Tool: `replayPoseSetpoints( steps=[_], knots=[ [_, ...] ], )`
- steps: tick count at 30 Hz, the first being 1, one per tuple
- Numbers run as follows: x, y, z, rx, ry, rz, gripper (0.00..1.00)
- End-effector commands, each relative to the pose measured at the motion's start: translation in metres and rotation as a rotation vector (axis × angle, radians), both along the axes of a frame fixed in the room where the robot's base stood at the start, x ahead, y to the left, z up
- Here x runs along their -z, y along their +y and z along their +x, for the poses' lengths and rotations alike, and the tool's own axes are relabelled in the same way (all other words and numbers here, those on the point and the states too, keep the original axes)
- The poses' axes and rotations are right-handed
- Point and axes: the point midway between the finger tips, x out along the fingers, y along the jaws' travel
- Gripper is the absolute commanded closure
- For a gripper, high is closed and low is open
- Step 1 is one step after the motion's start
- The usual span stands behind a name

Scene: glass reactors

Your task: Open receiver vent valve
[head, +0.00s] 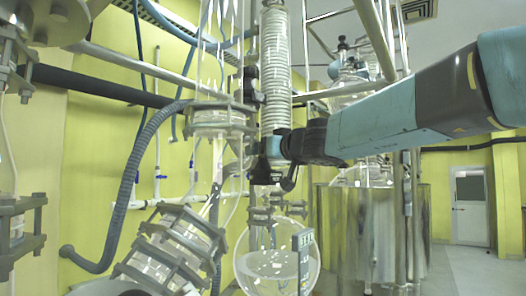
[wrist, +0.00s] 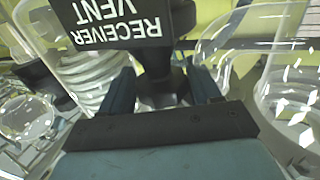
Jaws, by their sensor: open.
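The black tag reading "RECEIVER VENT" (wrist: 115,28) shows upside down at the top of the wrist view. A dark valve part (wrist: 157,66) comes down below the tag, in the gap between my fingers. My gripper (wrist: 162,90) is open, with one finger on each side of this part. I cannot tell whether either finger touches it. In the head view my gripper (head: 272,148) is at the glass column, above the round glass receiver flask (head: 262,270). The valve's handle position cannot be made out, and the gripper and arm hide part of it.
A ribbed glass coil column (head: 275,65) rises just above the gripper. A clamped glass flange (head: 220,118) and a grey hose (head: 128,190) are to the left. A large steel vessel (head: 345,235) stands behind on the right. Glassware lies close on both sides in the wrist view.

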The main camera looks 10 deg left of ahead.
Motion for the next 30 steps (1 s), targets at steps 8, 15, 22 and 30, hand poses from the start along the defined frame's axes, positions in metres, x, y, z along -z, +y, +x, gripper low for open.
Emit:
replayPoseSetpoints(
  steps=[8,15,22,30],
  knots=[
    [-0.008,0.0022,-0.0038,-0.009,-0.009,0.01,0.54],
    [-0.008,0.0016,-0.0029,-0.015,-0.01,0.009,0.68],
    [-0.0074,0.0008,-0.0014,-0.145,-0.01,0.008,0.69],
    [-0.0073,-0.0004,-0.0012,-0.332,-0.01,0.007,0.69]
  ],
)
